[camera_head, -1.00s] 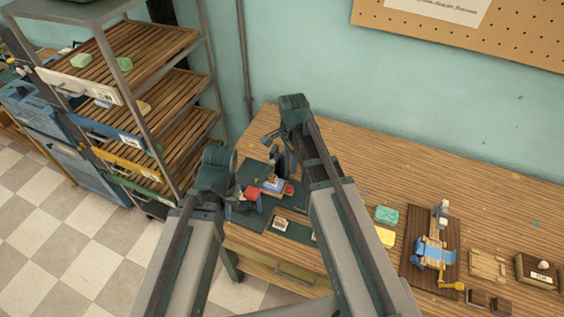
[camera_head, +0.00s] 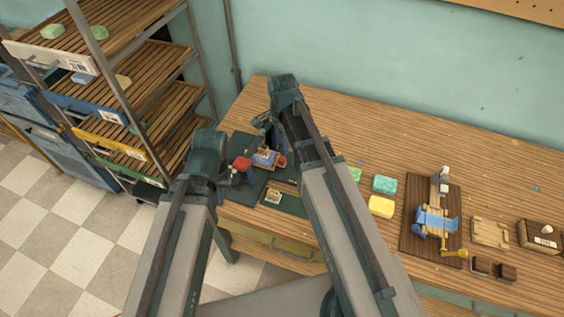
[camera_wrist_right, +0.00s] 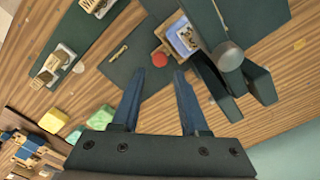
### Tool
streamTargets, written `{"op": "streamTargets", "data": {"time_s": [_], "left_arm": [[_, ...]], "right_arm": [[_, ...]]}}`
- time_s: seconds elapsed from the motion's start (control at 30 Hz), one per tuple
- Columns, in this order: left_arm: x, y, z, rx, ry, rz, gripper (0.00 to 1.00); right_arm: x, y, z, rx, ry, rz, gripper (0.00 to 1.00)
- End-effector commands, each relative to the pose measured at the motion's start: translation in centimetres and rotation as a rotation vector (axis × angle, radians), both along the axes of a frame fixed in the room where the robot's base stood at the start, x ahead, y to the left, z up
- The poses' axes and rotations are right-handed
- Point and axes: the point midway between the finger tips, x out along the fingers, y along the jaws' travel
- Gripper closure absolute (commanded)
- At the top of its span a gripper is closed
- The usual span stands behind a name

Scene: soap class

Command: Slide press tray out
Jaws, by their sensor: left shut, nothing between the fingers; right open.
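A small dark press (camera_head: 264,147) stands on a dark mat (camera_head: 245,200) at the table's left end. Its blue-and-pale tray (camera_head: 265,158) carries a small block; a red knob (camera_head: 282,161) is at the tray's right end. The tray also shows in the right wrist view (camera_wrist_right: 182,38), with the red knob (camera_wrist_right: 160,59) beside it. My right gripper (camera_wrist_right: 157,75) is open and empty, its fingertips apart from the knob in the picture. My left gripper (camera_head: 230,177) is shut and empty near the press's left side, partly hidden by its arm. A larger red ball (camera_head: 243,164) shows beside it.
Green (camera_head: 385,184) and yellow (camera_head: 381,206) soaps lie right of my right arm. Further right is a brown board (camera_head: 412,236) with a blue device (camera_head: 436,221). A shelf rack (camera_head: 120,95) stands left of the table. The table's back middle is clear.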

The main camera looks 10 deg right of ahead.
Motion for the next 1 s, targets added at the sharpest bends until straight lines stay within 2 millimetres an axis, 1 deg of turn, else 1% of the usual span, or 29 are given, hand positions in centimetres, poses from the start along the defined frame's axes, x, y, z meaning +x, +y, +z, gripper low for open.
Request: {"op": "streamTargets", "data": {"time_s": [0.03, 0.3, 0.4, 0.53, 0.8, 0.87, 1.0], "left_arm": [[0.0, 0.0, -1.5, 0.000, 0.000, 0.000, 1.00], [0.0, 0.0, -5.2, 0.000, 0.000, 0.000, 1.00], [0.0, 0.0, -6.1, 0.000, 0.000, 0.000, 1.00], [0.0, 0.0, -6.6, 0.000, 0.000, 0.000, 1.00], [0.0, 0.0, -6.5, 0.000, 0.000, 0.000, 1.00], [0.0, 0.0, -6.5, 0.000, 0.000, 0.000, 1.00], [0.0, 0.0, -6.5, 0.000, 0.000, 0.000, 1.00]], "right_arm": [[0.0, 0.0, -1.5, 0.000, 0.000, 0.000, 0.56], [0.0, 0.0, -5.2, 0.000, 0.000, 0.000, 0.56], [0.0, 0.0, -6.1, 0.000, 0.000, 0.000, 0.56], [0.0, 0.0, -6.6, 0.000, 0.000, 0.000, 0.56], [0.0, 0.0, -6.5, 0.000, 0.000, 0.000, 0.56], [0.0, 0.0, -6.5, 0.000, 0.000, 0.000, 0.65], [0.0, 0.0, -6.5, 0.000, 0.000, 0.000, 0.90]]}}
